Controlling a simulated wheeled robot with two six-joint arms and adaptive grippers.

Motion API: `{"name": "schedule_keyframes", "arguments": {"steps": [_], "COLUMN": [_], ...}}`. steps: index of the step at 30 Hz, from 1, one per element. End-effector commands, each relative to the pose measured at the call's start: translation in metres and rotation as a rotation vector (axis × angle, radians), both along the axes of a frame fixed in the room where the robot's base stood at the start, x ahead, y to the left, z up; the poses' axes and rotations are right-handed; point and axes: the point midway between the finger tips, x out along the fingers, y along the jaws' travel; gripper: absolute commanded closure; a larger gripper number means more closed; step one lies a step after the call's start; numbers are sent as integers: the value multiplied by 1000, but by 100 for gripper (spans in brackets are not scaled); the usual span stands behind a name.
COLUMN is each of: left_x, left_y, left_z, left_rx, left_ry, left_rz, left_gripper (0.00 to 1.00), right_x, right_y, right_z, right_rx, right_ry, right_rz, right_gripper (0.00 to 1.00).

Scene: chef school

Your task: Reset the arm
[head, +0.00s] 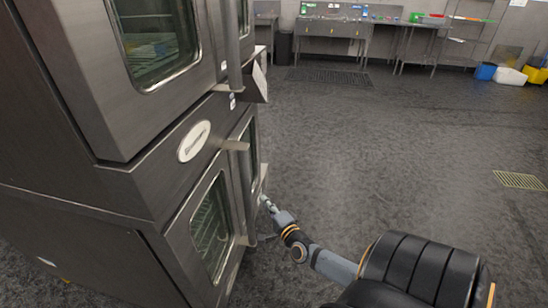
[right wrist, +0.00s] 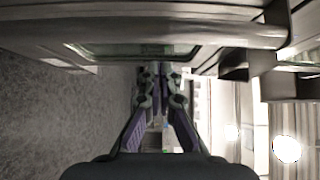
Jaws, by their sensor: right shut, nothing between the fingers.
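My right arm reaches in from the lower right of the head view. Its gripper (head: 267,204) is close beside the lower oven door (head: 211,228), near the door's right edge. I cannot tell from this view whether it touches the door. In the right wrist view the fingers (right wrist: 160,78) are together with nothing between them, and a metal bar (right wrist: 150,35) and a glass pane (right wrist: 130,50) lie just past the fingertips. My left gripper is not in view.
A stacked steel oven (head: 130,190) fills the left side. The dark floor (head: 400,150) to the right is clear, with a floor grate (head: 520,180). Steel work tables (head: 335,28) stand along the back wall, with blue, white and yellow bins (head: 510,76) at the right.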

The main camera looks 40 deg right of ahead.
Motion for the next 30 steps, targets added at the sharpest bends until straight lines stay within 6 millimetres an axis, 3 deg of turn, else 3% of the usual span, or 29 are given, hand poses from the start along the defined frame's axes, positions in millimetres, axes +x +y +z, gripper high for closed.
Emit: {"name": "schedule_keyframes", "arguments": {"steps": [3,9,23,26,29,30], "left_x": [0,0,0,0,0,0], "left_y": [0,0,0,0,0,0], "left_z": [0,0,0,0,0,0], "left_rx": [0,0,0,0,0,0], "left_ry": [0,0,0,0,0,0], "left_rz": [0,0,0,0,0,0], "left_gripper": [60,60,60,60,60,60], "right_x": [-27,-50,-53,-58,-71,-80], "right_y": [6,10,10,7,6,6], "right_z": [-1,0,-4,-32,-91,-120], "right_rx": [1,1,-9,-97,-277,-360], "right_ry": [3,0,8,84,251,335], "right_rz": [1,-1,-1,7,44,71], "right_gripper": [100,100,100,100,100,100]}}
